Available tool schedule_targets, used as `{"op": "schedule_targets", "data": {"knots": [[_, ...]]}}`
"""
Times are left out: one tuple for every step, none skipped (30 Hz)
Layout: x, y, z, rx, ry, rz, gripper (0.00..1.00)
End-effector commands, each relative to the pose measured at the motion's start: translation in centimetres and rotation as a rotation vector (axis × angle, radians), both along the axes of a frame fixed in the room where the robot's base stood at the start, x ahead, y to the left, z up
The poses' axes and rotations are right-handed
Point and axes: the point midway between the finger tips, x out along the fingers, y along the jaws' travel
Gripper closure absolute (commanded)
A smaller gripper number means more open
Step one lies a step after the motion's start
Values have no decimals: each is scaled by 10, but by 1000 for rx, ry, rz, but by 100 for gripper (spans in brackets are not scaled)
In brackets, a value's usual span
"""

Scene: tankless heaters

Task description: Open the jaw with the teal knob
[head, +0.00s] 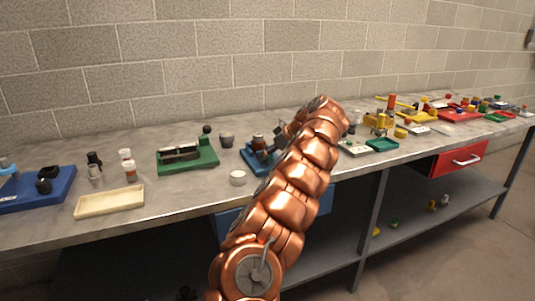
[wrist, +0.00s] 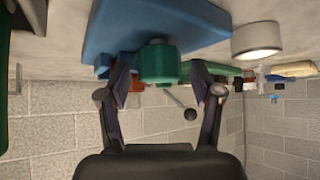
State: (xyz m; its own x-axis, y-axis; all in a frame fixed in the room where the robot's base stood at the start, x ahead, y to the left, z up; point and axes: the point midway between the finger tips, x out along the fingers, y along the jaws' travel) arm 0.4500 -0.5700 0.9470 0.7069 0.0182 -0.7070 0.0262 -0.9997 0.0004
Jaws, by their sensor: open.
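The teal knob (wrist: 159,64) is a short, wide cylinder in the wrist view, which looks upside down. It sits at the edge of a blue base (wrist: 150,25). My gripper (wrist: 161,80) is open, with one finger on each side of the knob in the picture and a visible gap on both sides. I cannot tell how deep the knob lies between the fingers. In the head view, the blue base (head: 250,165) stands on the bench beside my arm, which hides part of the device. I cannot make out the jaw or the teal knob there.
A thin rod with a dark ball (wrist: 190,115) stands close by the knob. A white round cup (head: 238,178) sits in front of the blue base. A green device (head: 187,168) stands to the left, and a teal tray (head: 383,146) lies right of my arm.

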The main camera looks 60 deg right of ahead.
Motion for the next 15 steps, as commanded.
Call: {"op": "schedule_targets", "data": {"knots": [[-3,-1,4,-2,-1,-2,35],[-6,-1,6,-2,-1,-2,35],[-9,-1,10,-2,-2,-2,35],[-13,-1,13,-2,-2,-2,35],[-16,-1,16,-1,-1,-1,35],[-21,-1,21,-1,-1,-1,35],[-25,-1,26,-1,-2,-1,35],[-30,-2,30,-3,-2,-3,35],[-36,-2,36,-3,-2,-4,35],[-40,-2,40,-4,-1,-2,35],[-44,-2,45,-4,-1,-2,35],[-50,-3,50,-5,-2,-4,35],[-54,-3,54,-5,-2,-5,35],[-58,-3,57,-4,-1,-5,35],[-62,-2,61,-1,0,-3,35]]}}
